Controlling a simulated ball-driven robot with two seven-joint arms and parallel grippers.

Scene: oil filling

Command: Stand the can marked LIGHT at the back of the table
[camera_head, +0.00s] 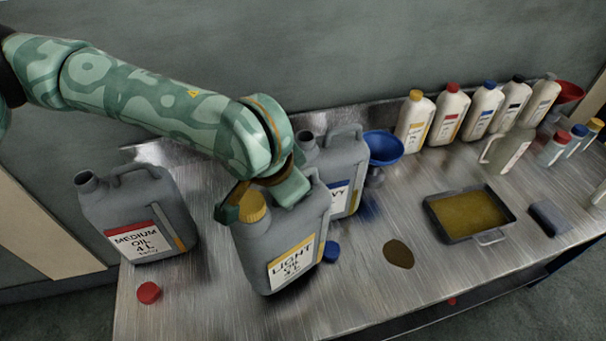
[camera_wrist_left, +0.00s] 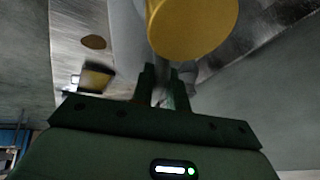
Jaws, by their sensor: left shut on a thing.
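The LIGHT oil can (camera_head: 289,248), grey with a yellow cap (camera_head: 252,206) and a yellow-banded label, is at the front middle of the metal table (camera_head: 180,308). It looks slightly tilted; I cannot tell whether its base touches the table. My left gripper (camera_head: 290,189) is shut on its top handle. In the left wrist view the left gripper's fingers (camera_wrist_left: 163,92) close on the handle, with the yellow cap (camera_wrist_left: 192,26) large in front. My right gripper is not in view.
The MEDIUM can (camera_head: 138,222) stands open at left, the HEAVY can (camera_head: 343,165) right behind LIGHT. A blue funnel (camera_head: 383,148), several white bottles (camera_head: 448,115) and an oil tray (camera_head: 469,213) are to the right. Red cap (camera_head: 148,292), blue cap (camera_head: 331,251) and oil spill (camera_head: 398,253) lie around.

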